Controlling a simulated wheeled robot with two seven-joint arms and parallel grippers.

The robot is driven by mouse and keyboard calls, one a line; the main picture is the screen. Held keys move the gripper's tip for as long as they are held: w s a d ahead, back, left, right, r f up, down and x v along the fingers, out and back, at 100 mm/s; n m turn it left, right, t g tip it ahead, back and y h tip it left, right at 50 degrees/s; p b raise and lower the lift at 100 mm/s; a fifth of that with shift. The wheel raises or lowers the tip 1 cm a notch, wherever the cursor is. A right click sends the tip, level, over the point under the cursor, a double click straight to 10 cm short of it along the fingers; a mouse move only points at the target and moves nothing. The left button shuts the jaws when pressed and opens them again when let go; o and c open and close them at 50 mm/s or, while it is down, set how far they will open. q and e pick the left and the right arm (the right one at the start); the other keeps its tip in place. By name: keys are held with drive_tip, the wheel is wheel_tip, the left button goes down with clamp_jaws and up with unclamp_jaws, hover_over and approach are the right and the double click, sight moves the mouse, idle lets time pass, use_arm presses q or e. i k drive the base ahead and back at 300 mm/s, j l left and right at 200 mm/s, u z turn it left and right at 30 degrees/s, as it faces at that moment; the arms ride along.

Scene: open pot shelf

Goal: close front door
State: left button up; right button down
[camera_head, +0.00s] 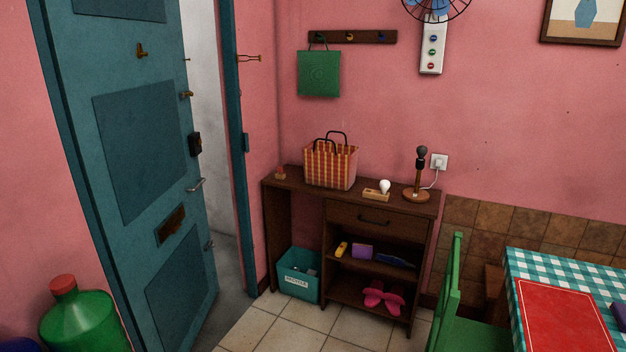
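A teal front door (140,150) stands open at the left in the head view, swung inward. It carries metal handles, a black lock (195,144) and a brown letter slot plate (171,224). The lower handle (196,185) sits near the door's right edge. A gap shows a pale wall and grey floor between the door and the teal door frame (236,140). Neither of my grippers is in view.
A dark wooden console (380,204) with a striped bag (330,165) stands right of the doorway. A large green bottle (85,322) stands by the door's lower left. A green chair (450,300) and checkered table (560,264) fill the right. Tiled floor between is clear.

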sight(129, 116)
drive_tip(key=i+u, duration=0.15)
drive_tip(key=i, duration=0.45)
drive_tip(key=i+l+u, duration=0.15)
drive_tip(key=i, duration=0.45)
drive_tip(key=i+l+u, duration=0.15)
drive_tip(key=i, duration=0.4)
drive_tip(key=i+u, duration=0.3)
drive_tip(key=i, duration=0.2)
drive_tip(key=i+l+u, duration=0.1)
drive_tip(key=i+u, duration=0.25)
drive_tip(key=i, duration=0.15)
drive_tip(key=i+l+u, duration=0.3)
drive_tip(key=i, duration=0.15)
drive_tip(key=i+l+u, duration=0.3)
drive_tip(key=i, duration=0.65)
